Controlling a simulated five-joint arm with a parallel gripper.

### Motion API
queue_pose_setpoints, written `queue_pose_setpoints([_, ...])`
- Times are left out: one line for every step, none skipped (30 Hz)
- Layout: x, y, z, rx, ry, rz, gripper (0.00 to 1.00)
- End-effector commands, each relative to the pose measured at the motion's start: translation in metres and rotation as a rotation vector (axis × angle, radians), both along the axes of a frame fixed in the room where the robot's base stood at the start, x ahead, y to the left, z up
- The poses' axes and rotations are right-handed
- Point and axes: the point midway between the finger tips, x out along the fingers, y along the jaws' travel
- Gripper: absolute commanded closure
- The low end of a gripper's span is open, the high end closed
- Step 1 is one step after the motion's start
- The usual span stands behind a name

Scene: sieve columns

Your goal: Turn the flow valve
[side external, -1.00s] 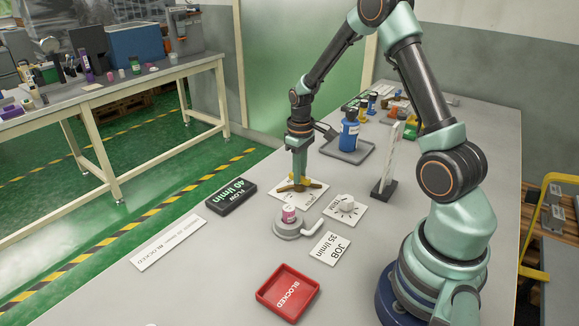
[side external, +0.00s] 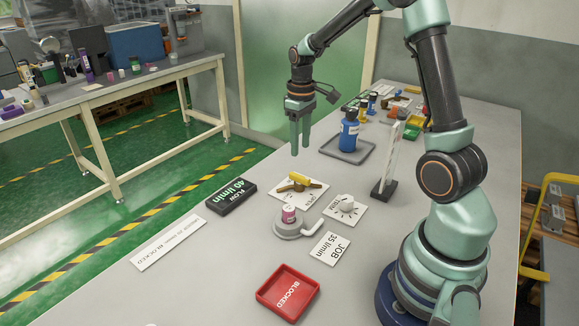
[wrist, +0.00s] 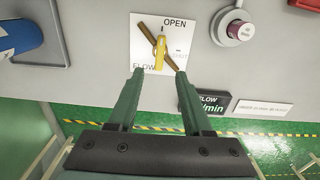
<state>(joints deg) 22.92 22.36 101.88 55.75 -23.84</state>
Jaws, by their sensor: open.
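The flow valve has a yellow handle (side external: 299,178) over a brown crossbar on a white plate (side external: 282,192). In the wrist view the yellow handle (wrist: 159,50) lies roughly in line with the word OPEN, and the brown bar (wrist: 147,33) runs diagonally. My gripper (side external: 300,150) is open and empty, raised above and behind the valve. The flow display (side external: 231,196) reads 40 l/min. The job card (side external: 331,248) reads 35 l/min.
A red BLOCKED tray (side external: 288,292) lies in front. A blue bottle (side external: 349,132) stands on a grey tray behind, near my gripper.

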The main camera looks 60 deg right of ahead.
Motion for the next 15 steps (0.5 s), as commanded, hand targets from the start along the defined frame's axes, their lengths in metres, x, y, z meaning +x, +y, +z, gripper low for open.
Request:
queue_pose_setpoints([0.001,0.0,0.009,-0.001,-0.003,0.0,0.5])
queue_pose_setpoints([0.001,0.0,0.012,-0.002,-0.004,0.0,0.5])
queue_pose_setpoints([0.001,0.0,0.017,-0.001,-0.003,0.0,0.5])
queue_pose_setpoints([0.001,0.0,0.02,-0.001,-0.003,0.0,0.5])
queue_pose_setpoints([0.001,0.0,0.022,-0.001,-0.002,0.0,0.5])
queue_pose_setpoints([0.0,0.0,0.024,0.0,-0.001,0.0,0.5])
queue_pose_setpoints([0.0,0.0,0.025,0.0,0.0,0.0,0.5])
queue_pose_setpoints([0.0,0.0,0.026,0.0,0.0,0.0,0.5])
queue_pose_setpoints([0.0,0.0,0.027,0.0,0.0,0.0,0.5])
queue_pose_setpoints([0.0,0.0,0.027,0.0,0.0,0.0,0.5])
queue_pose_setpoints([0.0,0.0,0.028,0.0,0.0,0.0,0.5])
queue_pose_setpoints([0.0,0.0,0.028,0.0,0.0,0.0,0.5])
queue_pose_setpoints([0.0,0.0,0.028,0.0,0.0,0.0,0.5])
queue_pose_setpoints([0.0,0.0,0.027,0.0,0.0,0.0,0.5])
queue_pose_setpoints([0.0,0.0,0.027,0.0,0.0,0.0,0.5])
